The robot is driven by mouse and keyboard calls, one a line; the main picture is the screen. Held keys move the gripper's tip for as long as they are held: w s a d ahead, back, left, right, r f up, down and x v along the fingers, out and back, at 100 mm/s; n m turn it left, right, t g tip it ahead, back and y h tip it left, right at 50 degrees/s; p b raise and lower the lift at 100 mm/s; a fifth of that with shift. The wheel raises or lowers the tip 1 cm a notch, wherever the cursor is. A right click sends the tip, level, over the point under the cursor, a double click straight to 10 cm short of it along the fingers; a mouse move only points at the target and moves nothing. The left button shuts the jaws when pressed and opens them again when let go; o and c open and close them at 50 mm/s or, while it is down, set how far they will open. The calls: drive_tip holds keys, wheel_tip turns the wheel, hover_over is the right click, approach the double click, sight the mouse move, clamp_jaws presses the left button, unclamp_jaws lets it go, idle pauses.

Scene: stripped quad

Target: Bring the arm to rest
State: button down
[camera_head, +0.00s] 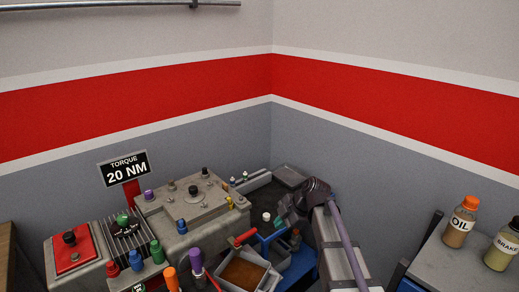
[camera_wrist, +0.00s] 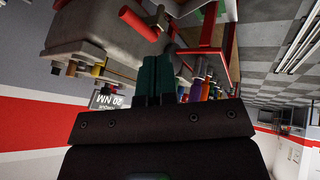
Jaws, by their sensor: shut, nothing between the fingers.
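My arm (camera_head: 341,250) reaches up from the bottom of the head view, right of the middle, and bends at a dark wrist joint (camera_head: 316,190). In the wrist view my gripper (camera_wrist: 157,75) shows two dark teal fingers close together, shut with nothing between them. In that view the fingers are in front of the bench parts. The arm covers part of the things behind it in the head view, and the gripper's exact place there is hard to make out.
A grey machine housing (camera_head: 195,215) with coloured knobs stands left of the arm, near a "TORQUE 20 NM" sign (camera_head: 125,168). A grey bin (camera_head: 242,272) with brown contents sits in front. An orange-capped oil bottle (camera_head: 461,222) and a brake bottle (camera_head: 502,246) stand at right.

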drive_tip(key=s+d+f+m+g+h, duration=0.1)
drive_tip(key=s+d+m+h, duration=0.2)
drive_tip(key=s+m, duration=0.7)
drive_tip(key=s+d+f+m+g+h, duration=0.1)
drive_tip(key=s+d+f+m+h, duration=0.1)
drive_tip(key=s+m, duration=0.7)
drive_tip(key=d+m+h, duration=0.1)
drive_tip(key=d+m, duration=0.1)
drive_tip(key=shift+s+d+m, duration=0.25)
drive_tip(key=shift+s+m, duration=0.05)
drive_tip(key=shift+s, duration=0.1)
